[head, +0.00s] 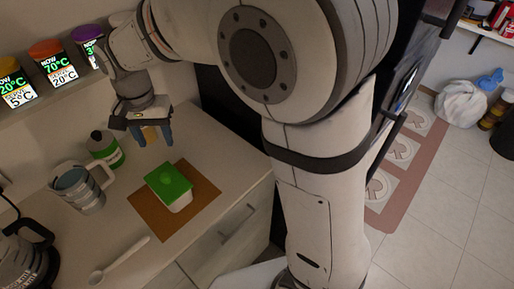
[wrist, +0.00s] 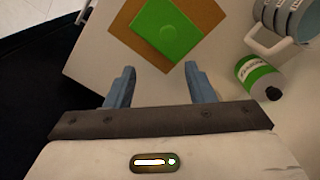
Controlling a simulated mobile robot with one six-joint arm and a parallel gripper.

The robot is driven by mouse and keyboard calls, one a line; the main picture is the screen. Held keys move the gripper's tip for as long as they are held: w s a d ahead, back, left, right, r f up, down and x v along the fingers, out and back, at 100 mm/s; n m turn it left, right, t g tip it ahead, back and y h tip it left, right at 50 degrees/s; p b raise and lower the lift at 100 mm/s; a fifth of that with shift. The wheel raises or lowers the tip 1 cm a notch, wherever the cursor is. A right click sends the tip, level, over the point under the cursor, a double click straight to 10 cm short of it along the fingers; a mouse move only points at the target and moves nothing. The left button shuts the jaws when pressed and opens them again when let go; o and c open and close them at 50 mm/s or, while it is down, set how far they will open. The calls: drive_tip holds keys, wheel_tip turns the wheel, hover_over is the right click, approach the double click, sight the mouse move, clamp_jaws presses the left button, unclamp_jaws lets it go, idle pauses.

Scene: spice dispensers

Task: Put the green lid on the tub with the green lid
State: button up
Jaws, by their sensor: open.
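The green lid (head: 168,181) lies on top of the white tub (head: 182,204), which stands on a brown mat (head: 205,190) on the counter. The tub's white wall shows below the lid's near right side; I cannot tell whether the lid is pressed down. In the wrist view the green lid (wrist: 160,30) covers the tub, with a round mark near its middle. My gripper (head: 152,139) is open above the counter, behind the tub and apart from it. Its two blue fingers (wrist: 161,83) are spread in the wrist view with no object between them.
A grey mug (head: 85,190) and a bottle with a green label (head: 106,150) stand left of the tub. A white spoon (head: 118,260) lies near the front. A dark coffee pot (head: 25,260) is at the left. Spice dispensers (head: 50,62) line the shelf behind.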

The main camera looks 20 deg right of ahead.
drive_tip(key=s+d+r+t, duration=0.1)
drive_tip(key=s+d+r, duration=0.1)
drive_tip(key=d, duration=0.5)
drive_tip(key=s+d+r, duration=0.1)
drive_tip(key=s+d, duration=0.1)
drive_tip(key=d, duration=0.5)
drive_tip(key=s+d+f+n+t, duration=0.1)
drive_tip(key=s+d+n+t, duration=0.1)
drive_tip(key=s+d, duration=0.8)
drive_tip(key=shift+d+f+n, duration=0.3)
drive_tip(key=shift+d+f, duration=0.1)
drive_tip(key=shift+d, duration=0.25)
drive_tip(key=shift+c, duration=0.6)
